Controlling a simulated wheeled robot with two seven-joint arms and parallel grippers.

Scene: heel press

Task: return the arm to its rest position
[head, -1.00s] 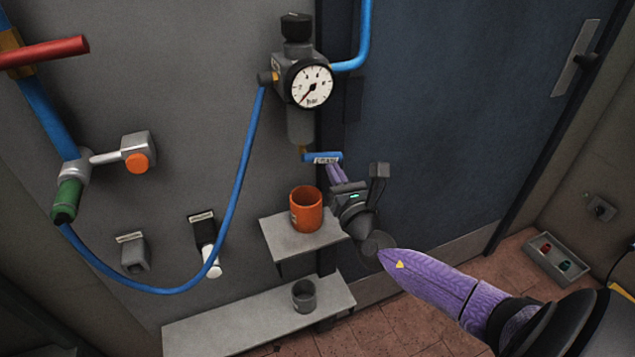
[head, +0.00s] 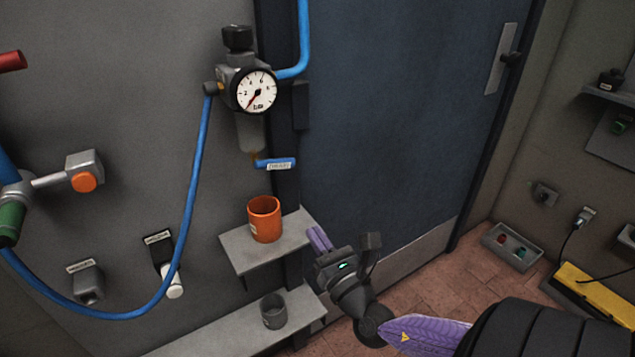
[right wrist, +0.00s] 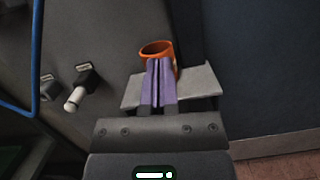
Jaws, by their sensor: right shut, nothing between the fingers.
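My right gripper (head: 319,240) is shut and empty, its purple fingers pressed together. It hangs in the air beside the right end of the small upper shelf (head: 236,254), low in front of the dark blue door. The right wrist view shows the two purple fingers (right wrist: 161,84) side by side, in front of an orange cup (right wrist: 157,48) and covering part of it. In the head view the orange cup (head: 264,220) stands upright on the upper shelf, left of the gripper and apart from it. My left gripper is in neither view.
A pressure gauge (head: 257,91) with a blue drain lever (head: 276,163) hangs above the cup. A blue hose (head: 191,200) loops down at left. A grey cup (head: 273,312) stands on the lower shelf (head: 210,335). A tray (head: 512,247) lies on the floor at right.

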